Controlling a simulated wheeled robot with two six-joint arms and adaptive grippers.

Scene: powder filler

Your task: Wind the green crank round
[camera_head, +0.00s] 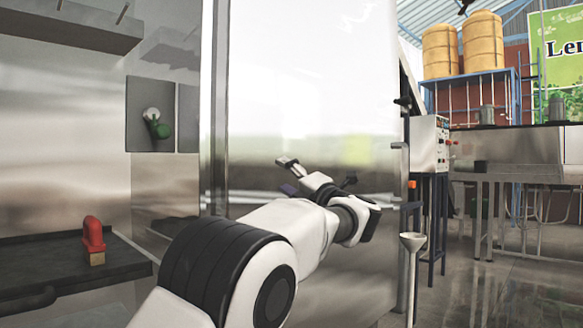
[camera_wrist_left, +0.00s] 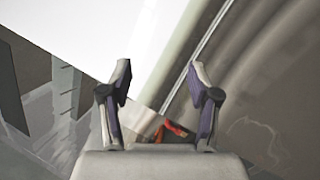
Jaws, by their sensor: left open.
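The green crank (camera_head: 160,129) is mounted on a dark square panel on the steel wall at the left of the head view, with a pale round hub (camera_head: 151,114) at its upper left. My left gripper (camera_head: 288,172) is in front of the bright steel door, well to the right of the crank and apart from it. In the left wrist view its two fingers (camera_wrist_left: 160,95) are spread with nothing between them. I cannot make out the crank in the wrist view. My right gripper is not in either view.
A dark shelf (camera_head: 60,262) with a red-handled tool (camera_head: 94,240) on it juts out at lower left. The large steel door (camera_head: 320,90) fills the middle. A control box (camera_head: 429,143) on a blue stand and a white funnel-topped post (camera_head: 412,243) stand at right.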

